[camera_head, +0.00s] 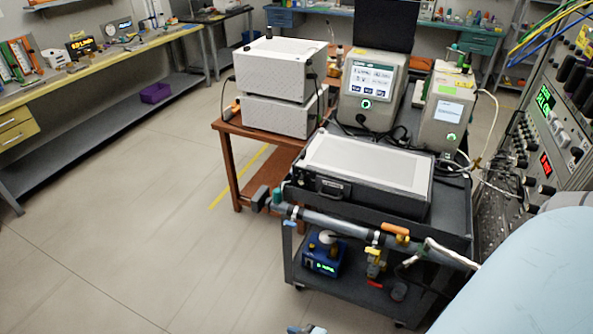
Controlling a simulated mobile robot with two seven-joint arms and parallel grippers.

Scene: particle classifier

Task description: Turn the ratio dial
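A grey instrument (371,90) with a lit screen and a round dark knob with a green mark stands on the black cart, centre right. A second, narrower grey instrument (446,105) with a small screen and a green-marked knob stands to its right. I cannot tell which control is the ratio dial. A pale blue part of my own body fills the lower right corner. A small blue-grey piece shows at the bottom edge, too cut off to identify. No gripper fingers are visible.
A black cart (462,214) carries a flat grey case (366,172). A pipe (345,225) with valves runs along its front. Two stacked white boxes (284,85) stand on a brown table (240,128). A rack (555,120) of knobs and cables stands right. Floor is clear at left.

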